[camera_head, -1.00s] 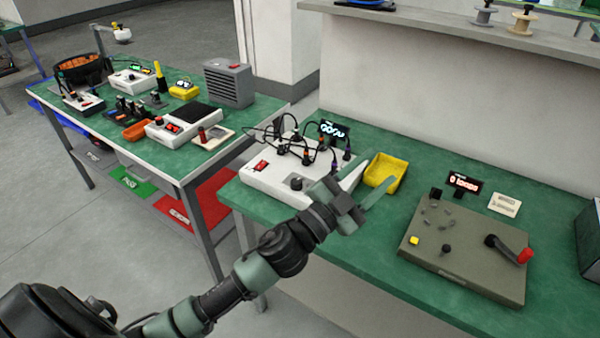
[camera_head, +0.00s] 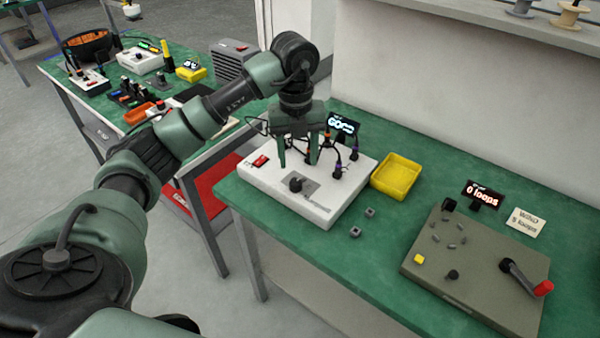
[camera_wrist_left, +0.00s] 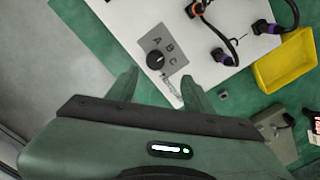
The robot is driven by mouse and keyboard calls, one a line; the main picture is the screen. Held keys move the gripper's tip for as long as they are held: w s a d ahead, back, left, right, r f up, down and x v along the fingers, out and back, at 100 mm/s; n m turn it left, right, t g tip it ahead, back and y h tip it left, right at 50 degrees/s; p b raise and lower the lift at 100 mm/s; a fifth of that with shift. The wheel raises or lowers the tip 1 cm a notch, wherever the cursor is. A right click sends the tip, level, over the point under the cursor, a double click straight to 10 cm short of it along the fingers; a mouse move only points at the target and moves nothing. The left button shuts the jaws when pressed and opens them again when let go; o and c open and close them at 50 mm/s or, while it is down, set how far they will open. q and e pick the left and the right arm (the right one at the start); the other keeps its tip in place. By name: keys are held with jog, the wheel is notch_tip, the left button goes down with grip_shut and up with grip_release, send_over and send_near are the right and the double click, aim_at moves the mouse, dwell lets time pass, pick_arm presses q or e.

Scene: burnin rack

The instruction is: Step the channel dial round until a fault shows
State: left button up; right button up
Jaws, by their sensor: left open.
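The channel dial (camera_head: 296,184) is a small black knob on a grey plate at the front of the white box (camera_head: 318,213). In the left wrist view the dial (camera_wrist_left: 155,60) has the letters A, B and C beside it. A dark display (camera_head: 343,127) behind the box is lit with white characters, partly hidden and too small to read surely. My left gripper (camera_head: 298,163) points down over the box, just behind the dial in the head view. Its fingers are open and empty; in the left wrist view they (camera_wrist_left: 157,88) lie short of the dial, apart from it. My right gripper is not in view.
Cables with dark plugs (camera_head: 338,170) stand on the box near the gripper. A yellow tray (camera_head: 397,177) is to the right, and two small grey cubes (camera_head: 355,232) lie in front of it. Further right is an olive winding board (camera_head: 465,275) with a crank and a display.

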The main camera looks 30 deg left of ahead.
aim_at(296, 182)
pick_arm(q)
jog(key=shift+s+a+f, duration=0.1)
jog(key=shift+a, duration=0.3)
notch_tip(296, 182, down, 7)
jog(key=shift+d+f+p, duration=0.1)
jog(key=shift+f+p, duration=0.05)
jog(key=shift+p, duration=0.2)
grip_shut()
